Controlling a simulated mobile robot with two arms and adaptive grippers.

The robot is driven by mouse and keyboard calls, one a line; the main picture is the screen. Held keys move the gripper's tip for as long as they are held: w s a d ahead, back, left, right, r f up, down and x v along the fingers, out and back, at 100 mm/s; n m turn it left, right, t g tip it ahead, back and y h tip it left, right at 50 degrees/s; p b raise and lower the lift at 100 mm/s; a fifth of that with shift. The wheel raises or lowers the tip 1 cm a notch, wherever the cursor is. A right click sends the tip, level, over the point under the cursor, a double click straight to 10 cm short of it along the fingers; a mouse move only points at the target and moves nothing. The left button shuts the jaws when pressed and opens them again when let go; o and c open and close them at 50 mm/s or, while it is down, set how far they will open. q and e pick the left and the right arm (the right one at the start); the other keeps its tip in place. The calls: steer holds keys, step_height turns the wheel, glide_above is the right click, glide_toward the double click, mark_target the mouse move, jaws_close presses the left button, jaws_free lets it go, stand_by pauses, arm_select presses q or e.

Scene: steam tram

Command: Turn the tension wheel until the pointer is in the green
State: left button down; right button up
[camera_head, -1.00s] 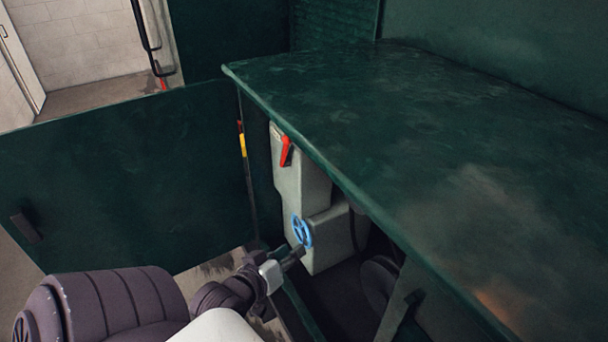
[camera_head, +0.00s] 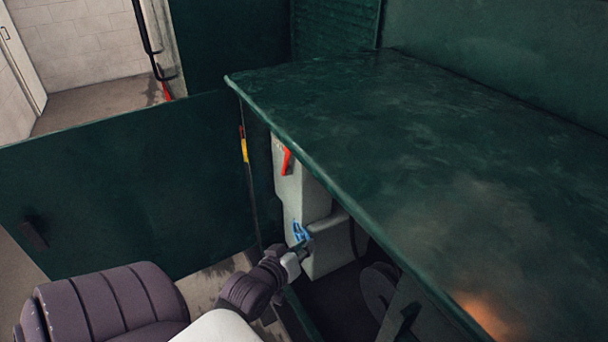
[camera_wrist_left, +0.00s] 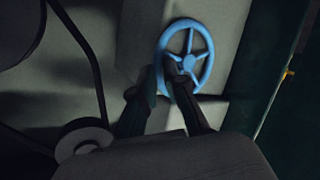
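The blue spoked tension wheel (camera_head: 299,231) sits low on the front of a pale grey housing (camera_head: 290,190) under the green top. My left gripper (camera_head: 305,247) is at the wheel's lower edge in the head view. In the left wrist view the wheel (camera_wrist_left: 190,38) shows nearly whole, and the fingers of my left gripper (camera_wrist_left: 160,80) lie on either side of its lower left rim. Whether they press on the rim is not clear. No pointer or green zone can be made out. My right gripper is not in view.
A red lever (camera_head: 287,161) is on the housing above the wheel. The green top (camera_head: 400,150) overhangs close to the housing. An open green door panel (camera_head: 120,185) stands to the left. A dark recess with a round part (camera_head: 378,287) lies to the right.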

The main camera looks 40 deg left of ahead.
arm_select(q)
steer(key=shift+s+d+f+m+t+y+b, duration=0.15)
steer(key=shift+f+m+t+y+b, duration=0.15)
steer(key=shift+f+m+b, duration=0.35)
steer(key=shift+d+f+m+t+y+b, duration=0.25)
steer(key=shift+f+b, duration=0.2)
steer(key=shift+b, duration=0.4)
steer(key=c, duration=1.8)
jaws_free()
steer(key=shift+r+m+t, duration=0.25)
steer(key=shift+r+m, duration=0.05)
steer(key=shift+r, duration=0.05)
steer(key=shift+o, duration=2.8)
steer(key=shift+w+a+f, duration=0.1)
steer(key=shift+w+a, duration=0.1)
steer(key=shift+w, duration=0.1)
steer(key=v, duration=1.2)
